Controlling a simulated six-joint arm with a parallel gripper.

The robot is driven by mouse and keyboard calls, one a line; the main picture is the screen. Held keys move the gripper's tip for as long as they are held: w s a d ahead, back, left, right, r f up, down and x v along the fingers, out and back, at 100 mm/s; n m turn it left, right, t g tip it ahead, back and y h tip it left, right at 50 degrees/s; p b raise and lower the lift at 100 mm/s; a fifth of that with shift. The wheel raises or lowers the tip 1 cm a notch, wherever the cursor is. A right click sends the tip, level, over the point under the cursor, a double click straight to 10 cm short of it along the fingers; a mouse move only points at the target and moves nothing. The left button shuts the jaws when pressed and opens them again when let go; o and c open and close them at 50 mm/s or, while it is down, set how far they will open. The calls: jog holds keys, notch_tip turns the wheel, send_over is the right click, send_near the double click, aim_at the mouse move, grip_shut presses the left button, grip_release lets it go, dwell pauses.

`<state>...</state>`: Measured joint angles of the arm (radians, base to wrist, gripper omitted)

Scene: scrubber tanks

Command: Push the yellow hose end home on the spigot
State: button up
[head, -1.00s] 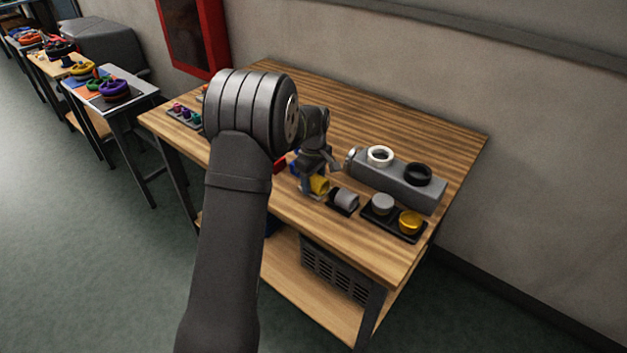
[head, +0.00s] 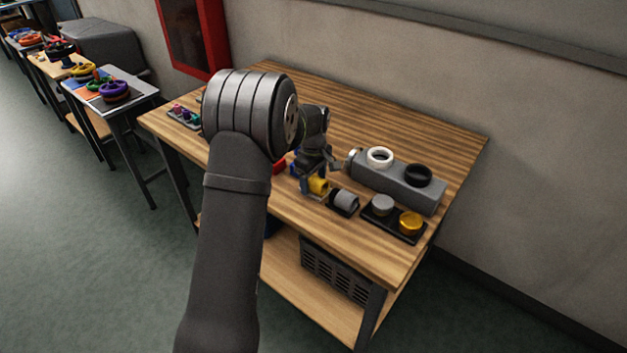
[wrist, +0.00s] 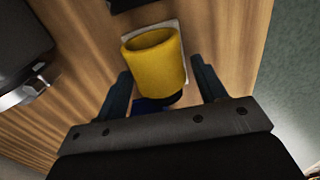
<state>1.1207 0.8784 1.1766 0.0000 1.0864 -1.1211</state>
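The yellow hose end (wrist: 155,62) is a short hollow sleeve with its mouth toward the top of the wrist view. It sits low over the table in the head view (head: 318,186). My gripper (wrist: 161,66) has one finger on each side of it. A narrow gap shows on the right side, and the left finger looks close to the sleeve, so I see no firm grip. Blue shows behind the sleeve (wrist: 150,103). A silver spigot (wrist: 25,93) juts from the dark tank body at the wrist view's left. In the head view the grey tank (head: 400,183) lies right of my gripper (head: 312,185).
A white and a black ring top the tank. A dark block with a grey cylinder (head: 344,201) stands close beside the hose end. A black tray (head: 393,226) holds a grey and a yellow cap. The wooden table (head: 390,115) is clear behind the tank.

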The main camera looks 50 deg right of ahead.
jog(key=c, duration=1)
jog(key=shift+r, duration=0.15)
jog(key=shift+r, duration=2.9)
jog(key=w+d+f+h, duration=0.1)
jog(key=w+d, duration=0.1)
jog(key=d, duration=0.3)
jog(key=w+d+f+h, duration=0.2)
jog(key=d, duration=0.3)
jog(key=w+d+f+h, duration=0.1)
jog(key=w+d, duration=0.2)
jog(key=d, duration=0.2)
jog(key=shift+w+f, duration=0.1)
jog(key=shift+f, duration=0.3)
jog(key=shift+f+h, duration=0.15)
jog(key=shift+h, duration=0.15)
jog(key=shift+s, duration=2.4)
